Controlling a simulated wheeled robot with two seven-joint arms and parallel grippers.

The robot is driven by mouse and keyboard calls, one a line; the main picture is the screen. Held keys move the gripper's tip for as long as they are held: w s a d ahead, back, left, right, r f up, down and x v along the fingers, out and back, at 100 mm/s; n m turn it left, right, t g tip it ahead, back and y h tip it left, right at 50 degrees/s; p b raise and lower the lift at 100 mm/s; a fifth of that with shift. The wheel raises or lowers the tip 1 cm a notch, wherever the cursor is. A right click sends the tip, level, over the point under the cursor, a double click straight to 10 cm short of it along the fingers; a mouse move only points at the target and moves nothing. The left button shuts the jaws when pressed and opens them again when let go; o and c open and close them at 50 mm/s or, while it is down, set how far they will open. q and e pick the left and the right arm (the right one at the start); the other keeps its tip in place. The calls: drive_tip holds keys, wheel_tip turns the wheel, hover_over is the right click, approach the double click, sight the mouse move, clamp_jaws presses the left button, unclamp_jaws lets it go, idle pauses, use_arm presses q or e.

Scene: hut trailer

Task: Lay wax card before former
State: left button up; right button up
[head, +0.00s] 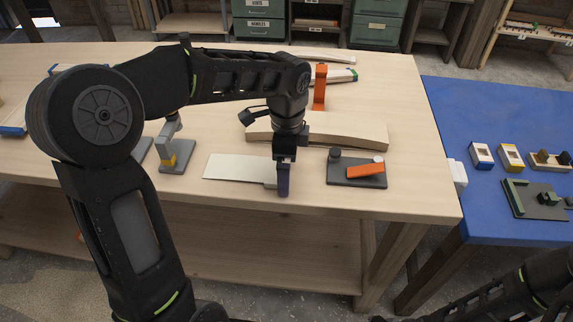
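A pale, flat rectangular card (235,168), which I take as the wax card, lies low along the front of the wooden bench. Behind it is a long, gently curved wooden block (345,132), which looks like the former. My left gripper (283,184) points down at the card's right end, in front of the block. Its dark fingers overlap that end and a small pale piece beside it. The finger gap is hidden, so I cannot tell whether they close on the card. My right arm shows at the lower right; its gripper is out of view.
A dark plate with an orange bar (366,171) sits right of my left gripper. A grey stand with a yellow part (172,160) is on the left. An orange upright (320,88) stands behind the block. A blue table (465,120) with small boxes is at right.

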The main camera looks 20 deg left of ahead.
use_arm(q)
drive_tip(key=shift+r, duration=0.5)
wheel_tip(320, 180, up, 11)
drive_tip(key=p, duration=0.1)
drive_tip(key=shift+r+p, duration=0.2)
drive_tip(key=shift+p, duration=0.2)
drive_tip(key=shift+d+f, duration=0.1)
